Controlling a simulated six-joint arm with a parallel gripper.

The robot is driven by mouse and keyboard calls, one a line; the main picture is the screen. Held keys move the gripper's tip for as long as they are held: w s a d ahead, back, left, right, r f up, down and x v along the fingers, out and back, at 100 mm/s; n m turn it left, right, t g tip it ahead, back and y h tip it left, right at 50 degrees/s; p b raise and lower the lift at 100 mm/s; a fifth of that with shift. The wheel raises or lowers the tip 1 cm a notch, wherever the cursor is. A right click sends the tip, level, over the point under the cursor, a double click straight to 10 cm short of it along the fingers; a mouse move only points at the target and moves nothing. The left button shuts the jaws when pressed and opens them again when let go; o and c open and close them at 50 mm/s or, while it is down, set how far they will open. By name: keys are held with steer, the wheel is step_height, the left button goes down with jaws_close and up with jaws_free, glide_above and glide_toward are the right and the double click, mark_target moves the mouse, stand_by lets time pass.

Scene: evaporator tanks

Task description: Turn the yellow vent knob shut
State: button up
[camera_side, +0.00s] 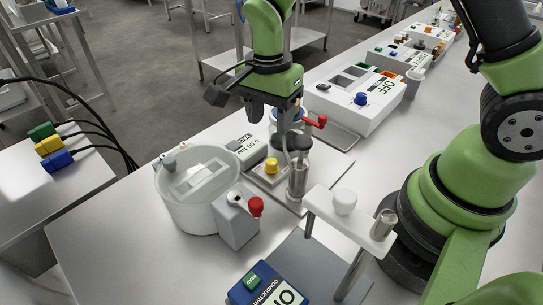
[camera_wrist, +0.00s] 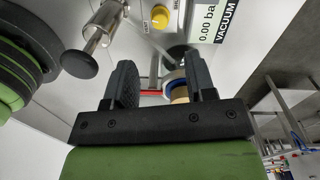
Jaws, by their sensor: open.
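The yellow vent knob (camera_side: 271,165) sits on top of the small white vacuum box (camera_side: 250,150), whose display reads 0.00 bar. In the wrist view the yellow knob (camera_wrist: 160,16) is at the top, beyond my fingertips, with lettering beside it. My gripper (camera_side: 285,118) points down above and behind the knob in the side view, apart from it. In the wrist view my gripper (camera_wrist: 162,78) has its two dark fingers spread with a gap between them. A red lever and a blue-ringed part show beyond that gap. I cannot read the knob's setting.
A metal cylinder (camera_side: 298,180) stands close right of the knob. A red-handled valve (camera_side: 316,122) is near my gripper. A white tub (camera_side: 190,205) and a red-knobbed box (camera_side: 238,215) stand left. A white stand (camera_side: 350,222) is in front. The table's left front is clear.

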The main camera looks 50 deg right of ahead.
mark_target(272, 161)
step_height(272, 161, down, 10)
steer(key=m, duration=0.3)
steer(key=shift+s, duration=0.15)
steer(key=shift+c, duration=0.4)
steer(key=c, duration=0.8)
steer(key=m, duration=0.3)
steer(key=shift+c, duration=0.2)
